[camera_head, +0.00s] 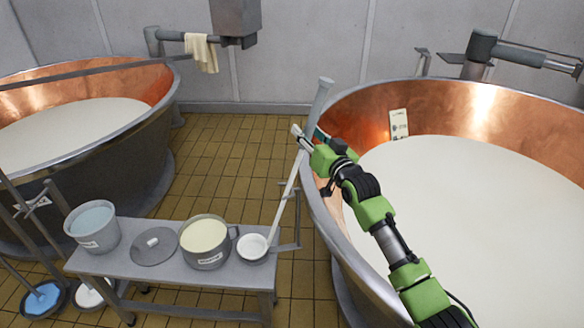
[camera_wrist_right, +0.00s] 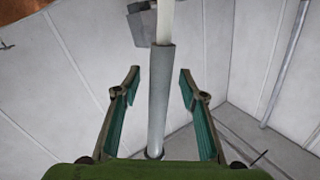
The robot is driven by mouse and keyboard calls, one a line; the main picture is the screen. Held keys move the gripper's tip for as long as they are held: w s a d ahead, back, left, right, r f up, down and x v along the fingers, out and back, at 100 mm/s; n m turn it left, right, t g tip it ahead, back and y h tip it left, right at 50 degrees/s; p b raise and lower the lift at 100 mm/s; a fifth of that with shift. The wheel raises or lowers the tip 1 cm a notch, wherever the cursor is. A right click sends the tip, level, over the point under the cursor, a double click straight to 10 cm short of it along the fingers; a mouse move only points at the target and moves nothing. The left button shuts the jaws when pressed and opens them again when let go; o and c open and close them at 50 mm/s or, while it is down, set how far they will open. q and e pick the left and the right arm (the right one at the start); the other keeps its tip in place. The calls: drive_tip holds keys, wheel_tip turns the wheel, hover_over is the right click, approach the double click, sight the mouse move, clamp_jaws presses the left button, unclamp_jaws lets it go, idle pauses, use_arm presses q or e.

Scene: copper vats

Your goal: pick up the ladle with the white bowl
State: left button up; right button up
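The ladle has a white bowl (camera_head: 252,246) at the right end of the grey bench. Its long pale shaft rises tilted to the right and ends in a grey handle grip (camera_head: 321,97). My right gripper (camera_head: 307,136) is open at the upper part of the ladle, beside the right vat's rim. In the right wrist view, the grey grip (camera_wrist_right: 161,95) stands between the two spread fingers of the right gripper (camera_wrist_right: 158,88), with a gap on each side. My left gripper is not in view.
The grey bench (camera_head: 150,281) also holds a bucket (camera_head: 92,228), a lid (camera_head: 154,246) and a pot (camera_head: 205,243). A copper vat (camera_head: 455,105) of white liquid stands close on the right, another (camera_head: 130,83) at left.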

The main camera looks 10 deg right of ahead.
drive_tip(key=shift+c, duration=0.3)
clamp_jaws()
drive_tip(key=shift+r, duration=0.1)
